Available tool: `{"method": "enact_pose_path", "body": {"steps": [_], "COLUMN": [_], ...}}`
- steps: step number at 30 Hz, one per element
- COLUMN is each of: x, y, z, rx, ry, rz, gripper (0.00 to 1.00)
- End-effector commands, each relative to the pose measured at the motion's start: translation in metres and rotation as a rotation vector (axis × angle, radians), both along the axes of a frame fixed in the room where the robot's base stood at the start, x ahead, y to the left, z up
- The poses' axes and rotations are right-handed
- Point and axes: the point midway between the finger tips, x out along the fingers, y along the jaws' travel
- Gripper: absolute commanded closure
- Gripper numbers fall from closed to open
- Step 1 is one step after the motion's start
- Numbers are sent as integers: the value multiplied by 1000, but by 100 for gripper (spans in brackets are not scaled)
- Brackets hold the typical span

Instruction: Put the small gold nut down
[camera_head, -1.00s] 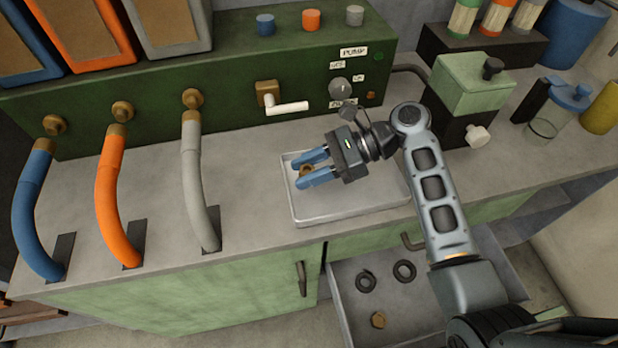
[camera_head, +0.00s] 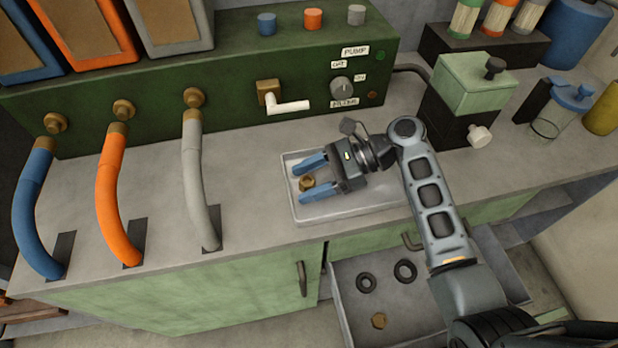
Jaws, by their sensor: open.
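The small gold nut (camera_head: 307,183) lies in the shallow grey tray (camera_head: 330,217) on the counter, towards the tray's left side. My gripper (camera_head: 310,181) is open over the tray, pointing left. Its two blue fingers stand apart, one behind and one in front of the nut, with a visible gap on both sides. The right part of the tray is covered by my gripper and wrist.
Below, an open drawer (camera_head: 350,318) holds two dark rings (camera_head: 405,271) and another gold nut (camera_head: 379,320). Blue, orange and grey hoses (camera_head: 193,170) stand to the left. A green pump panel (camera_head: 225,60) with a white-handled tap (camera_head: 288,106) is behind the tray.

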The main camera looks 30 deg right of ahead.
Motion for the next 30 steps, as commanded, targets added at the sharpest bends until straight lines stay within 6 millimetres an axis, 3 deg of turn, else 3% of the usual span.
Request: {"method": "enact_pose_path", "body": {"steps": [7,21,30], "x": [-2,-21,-22], "y": [-7,-63,-66], "z": [4,29,30], "rx": [0,1,0], "ry": [-1,-1,0], "rz": [-2,-1,0], "gripper": [37,37,37]}}
